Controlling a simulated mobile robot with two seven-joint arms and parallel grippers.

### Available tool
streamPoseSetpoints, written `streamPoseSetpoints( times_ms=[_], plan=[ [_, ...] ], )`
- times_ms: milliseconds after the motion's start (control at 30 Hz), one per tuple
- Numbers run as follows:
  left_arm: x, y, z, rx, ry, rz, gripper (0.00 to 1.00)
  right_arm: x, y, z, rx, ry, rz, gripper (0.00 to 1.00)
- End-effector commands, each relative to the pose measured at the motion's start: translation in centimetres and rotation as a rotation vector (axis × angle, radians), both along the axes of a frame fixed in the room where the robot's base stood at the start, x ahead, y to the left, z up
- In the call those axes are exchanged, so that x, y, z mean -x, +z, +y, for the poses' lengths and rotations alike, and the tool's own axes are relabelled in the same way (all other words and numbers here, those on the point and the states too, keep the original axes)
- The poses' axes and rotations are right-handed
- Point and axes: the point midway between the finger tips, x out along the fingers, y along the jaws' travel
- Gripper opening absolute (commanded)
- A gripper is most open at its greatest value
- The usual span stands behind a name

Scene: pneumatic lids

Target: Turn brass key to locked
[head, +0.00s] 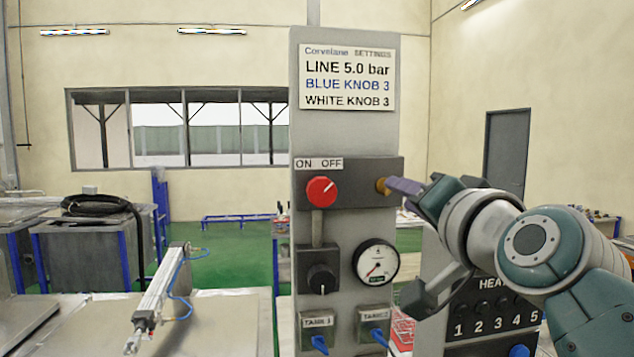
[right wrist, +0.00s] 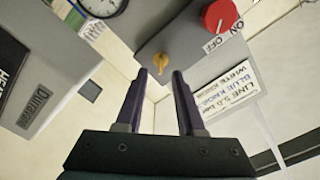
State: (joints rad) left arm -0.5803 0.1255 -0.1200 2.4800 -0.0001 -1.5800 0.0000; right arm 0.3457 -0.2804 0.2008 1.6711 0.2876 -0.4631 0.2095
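The brass key (head: 382,186) sits at the right end of the dark switch plate on the grey control column, right of the red knob. My right gripper (head: 396,186) comes in from the right, its fingertips close to the key. In the right wrist view the key (right wrist: 160,62) shows just beyond and between the two spread fingertips (right wrist: 160,74). The fingers look apart, with nothing clamped between them. Contact with the key cannot be told. No locked marking beside the key is readable. My left gripper is not in view.
The red knob (head: 321,191) is left of the key under an ON/OFF label. Below are a black knob (head: 321,279), a pressure gauge (head: 377,262) and blue levers. A HEAT panel (head: 492,318) stands close below my right arm. A pneumatic cylinder (head: 160,290) lies at left.

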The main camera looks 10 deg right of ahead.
Motion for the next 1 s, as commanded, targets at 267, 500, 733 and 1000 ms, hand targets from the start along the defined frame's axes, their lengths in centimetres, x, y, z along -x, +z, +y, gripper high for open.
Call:
streamPoseSetpoints(
  times_ms=[267, 500, 733, 1000],
  plan=[
    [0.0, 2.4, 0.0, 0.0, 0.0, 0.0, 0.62, 4.3, 0.2, -0.1, 0.0, 0.0, 0.003, 0.38],
    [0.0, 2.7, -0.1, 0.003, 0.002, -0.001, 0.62, 5.4, 0.1, -0.2, 0.0, 0.001, -0.001, 0.38],
    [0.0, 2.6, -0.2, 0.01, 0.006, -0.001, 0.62, 5.4, 0.0, -0.2, 0.0, 0.001, -0.001, 0.38],
    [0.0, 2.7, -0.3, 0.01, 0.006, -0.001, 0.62, 10.8, -7.3, 1.2, 0.263, 0.152, 0.289, 0.38]
  ],
)
